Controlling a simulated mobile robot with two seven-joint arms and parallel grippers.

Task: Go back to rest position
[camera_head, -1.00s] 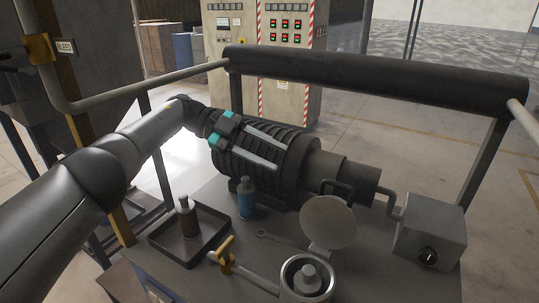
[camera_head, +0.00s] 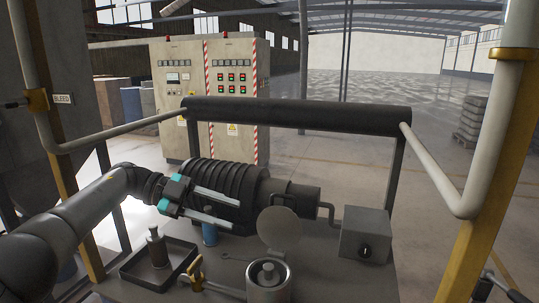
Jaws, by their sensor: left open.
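My left gripper (camera_head: 235,214) is open, with two light parallel fingers and teal pads. Its arm comes in from the left. Nothing shows between the fingers. It appears in front of the dark ribbed motor-like cylinder (camera_head: 238,176); I cannot tell the gap between them. The lower finger partly covers a small blue bottle (camera_head: 210,236) on the bench. My right gripper is not in view.
A black padded rail (camera_head: 297,117) crosses behind.

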